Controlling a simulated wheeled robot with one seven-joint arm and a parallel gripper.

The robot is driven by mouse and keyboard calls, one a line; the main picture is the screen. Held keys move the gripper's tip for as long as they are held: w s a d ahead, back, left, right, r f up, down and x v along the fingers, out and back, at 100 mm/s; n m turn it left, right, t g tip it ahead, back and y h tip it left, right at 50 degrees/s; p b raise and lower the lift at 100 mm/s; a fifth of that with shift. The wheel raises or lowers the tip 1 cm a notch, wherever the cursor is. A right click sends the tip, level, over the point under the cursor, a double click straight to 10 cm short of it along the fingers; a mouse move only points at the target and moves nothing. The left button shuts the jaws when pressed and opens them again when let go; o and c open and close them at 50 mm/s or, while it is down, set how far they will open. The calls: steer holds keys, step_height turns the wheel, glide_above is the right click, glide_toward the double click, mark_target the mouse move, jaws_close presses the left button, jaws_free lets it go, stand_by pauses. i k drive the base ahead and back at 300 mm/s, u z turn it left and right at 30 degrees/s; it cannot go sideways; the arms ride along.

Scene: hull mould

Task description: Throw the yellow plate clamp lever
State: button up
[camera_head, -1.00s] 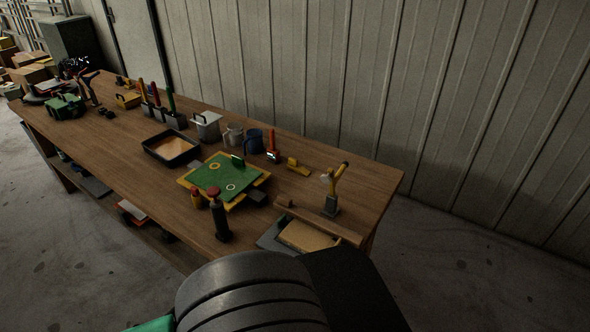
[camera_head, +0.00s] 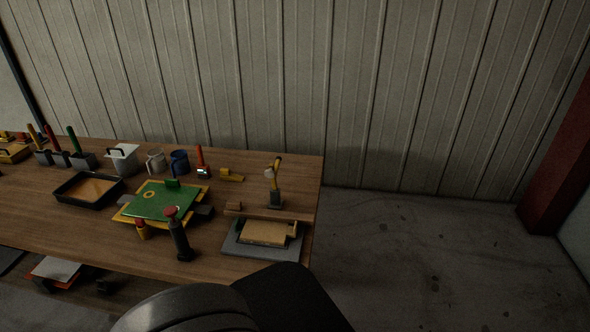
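A yellow lever (camera_head: 277,168) stands upright, slightly tilted, on a small dark grey base (camera_head: 276,199) near the right end of the workbench. It is behind a wooden strip (camera_head: 268,213) and a grey plate (camera_head: 244,246) that carries a tan block (camera_head: 265,233). A green plate (camera_head: 162,201) in a yellow frame (camera_head: 135,219) lies further left, with dark blocks at its sides. I cannot tell for certain which plate the yellow lever clamps. My gripper is not in view; only a dark, rounded part of my arm shows at the bottom.
The wooden workbench (camera_head: 50,220) ends just right of the lever. A black post with a red knob (camera_head: 180,238) and a small red-and-yellow bottle (camera_head: 142,230) stand before the green plate. Open floor (camera_head: 420,250) lies right.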

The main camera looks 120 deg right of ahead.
mark_target(272, 172)
steer(key=z, duration=4.15)
steer(key=i, duration=0.45)
steer(key=k, duration=0.95)
steer(key=z, duration=0.95)
steer(key=i, duration=0.7)
steer(key=u, duration=1.2)
steer(key=i, duration=0.5)
